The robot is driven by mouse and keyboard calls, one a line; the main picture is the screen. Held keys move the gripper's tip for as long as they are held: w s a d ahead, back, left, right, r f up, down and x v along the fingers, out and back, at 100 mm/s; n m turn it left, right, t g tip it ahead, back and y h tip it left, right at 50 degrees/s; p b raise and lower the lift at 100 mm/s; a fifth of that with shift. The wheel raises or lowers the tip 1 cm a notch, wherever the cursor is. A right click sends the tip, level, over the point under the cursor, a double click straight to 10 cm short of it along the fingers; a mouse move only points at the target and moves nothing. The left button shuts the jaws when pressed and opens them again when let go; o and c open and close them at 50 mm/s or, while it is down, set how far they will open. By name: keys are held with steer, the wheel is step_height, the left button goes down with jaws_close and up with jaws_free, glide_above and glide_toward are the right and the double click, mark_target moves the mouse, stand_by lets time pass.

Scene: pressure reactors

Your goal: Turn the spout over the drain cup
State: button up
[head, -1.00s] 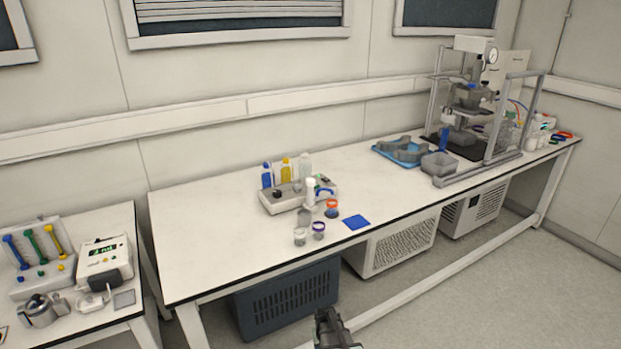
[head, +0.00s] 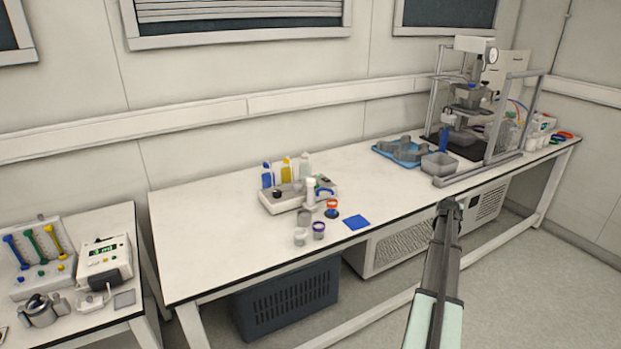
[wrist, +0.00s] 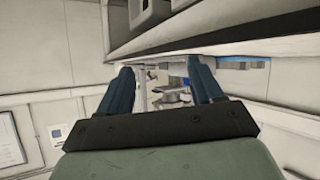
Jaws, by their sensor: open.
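A grey-white dispensing unit (head: 283,203) with blue, yellow and clear bottles stands mid-bench in the head view. Small cups stand in front: one with an orange rim (head: 332,205), one with a purple rim (head: 319,229) and a pale one (head: 300,236). I cannot tell which is the drain cup. My gripper (head: 449,207) is in front of the bench, right of these things and apart from them. In the wrist view its fingers (wrist: 162,85) are apart and empty.
A blue square pad (head: 356,222) lies near the front edge. A grey bin (head: 439,164), a blue tray (head: 399,151) and a framed press (head: 468,100) stand to the right. A side table (head: 91,325) with instruments is at left. The bench's left part is clear.

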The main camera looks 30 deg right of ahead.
steer(key=s+d+r+h, duration=0.1)
steer(key=s+d+r, duration=0.1)
steer(key=d+r, duration=0.6)
steer(key=w+a+r+g+y, duration=0.1)
steer(key=w+a+r+y, duration=0.15)
steer(key=w+a, duration=0.5)
steer(key=w+a+r+y, duration=0.2)
steer(key=w+a+r, duration=0.3)
steer(key=w, duration=0.4)
step_height(320, 180, up, 9)
steer(key=n+g+y, duration=0.3)
steer(key=g+y, duration=0.2)
steer(key=y, duration=0.2)
glide_above(311, 180)
step_height(311, 180, down, 13)
steer(key=shift+w, duration=0.1)
steer(key=shift+c, duration=0.2)
jaws_close()
